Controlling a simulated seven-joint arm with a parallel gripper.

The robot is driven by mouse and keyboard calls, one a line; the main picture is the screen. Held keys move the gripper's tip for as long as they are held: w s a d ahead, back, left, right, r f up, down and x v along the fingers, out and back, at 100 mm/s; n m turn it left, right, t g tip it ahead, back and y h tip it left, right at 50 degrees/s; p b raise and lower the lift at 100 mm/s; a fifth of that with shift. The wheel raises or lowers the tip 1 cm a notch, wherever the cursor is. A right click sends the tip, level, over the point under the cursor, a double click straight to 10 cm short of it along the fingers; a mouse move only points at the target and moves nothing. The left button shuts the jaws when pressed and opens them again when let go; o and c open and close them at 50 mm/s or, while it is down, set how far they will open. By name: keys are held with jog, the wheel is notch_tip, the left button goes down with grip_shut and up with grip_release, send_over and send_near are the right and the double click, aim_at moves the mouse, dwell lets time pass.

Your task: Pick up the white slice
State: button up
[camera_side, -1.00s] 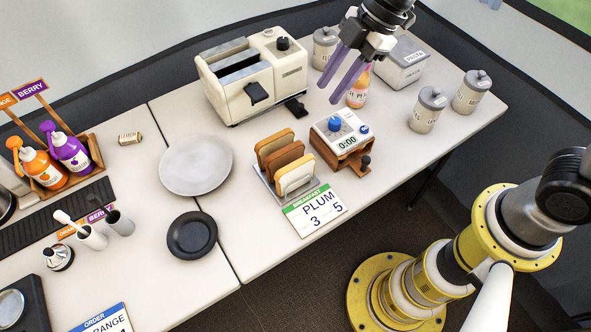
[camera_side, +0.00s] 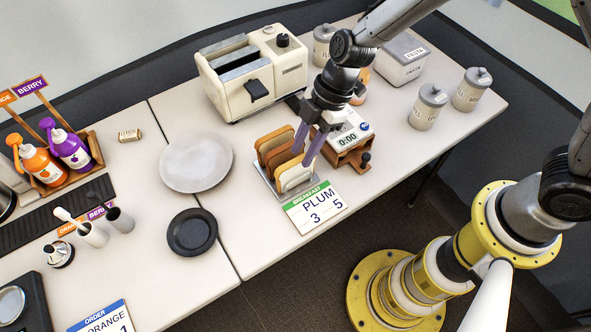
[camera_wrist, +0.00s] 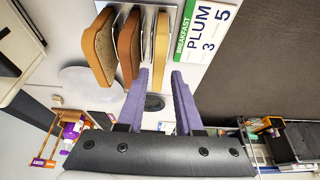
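The white slice (camera_side: 294,181) stands upright as the front slice in a metal rack (camera_side: 262,172), with a dark brown slice and a tan-brown slice behind it. In the wrist view the white slice (camera_wrist: 161,40) shows its pale yellowish edge. My gripper (camera_side: 303,152) points down at the rack, with its two purple fingers apart. In the wrist view the gripper (camera_wrist: 161,75) has one finger on each side of the white slice's near end. A gap shows between slice and fingers; how deep the fingers reach is hard to tell.
A toaster (camera_side: 236,92) stands behind the rack, and a timer box (camera_side: 348,137) is close to its right. The breakfast card (camera_side: 317,206) lies in front. A pale plate (camera_side: 196,164) and a dark plate (camera_side: 192,232) are to the left. Canisters stand at the right.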

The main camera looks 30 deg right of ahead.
aim_at(297, 160)
jog(key=shift+x, duration=2.3)
jog(key=shift+w+a+r, duration=0.1)
jog(key=shift+a, duration=0.05)
grip_shut()
jog(key=shift+r, duration=0.1)
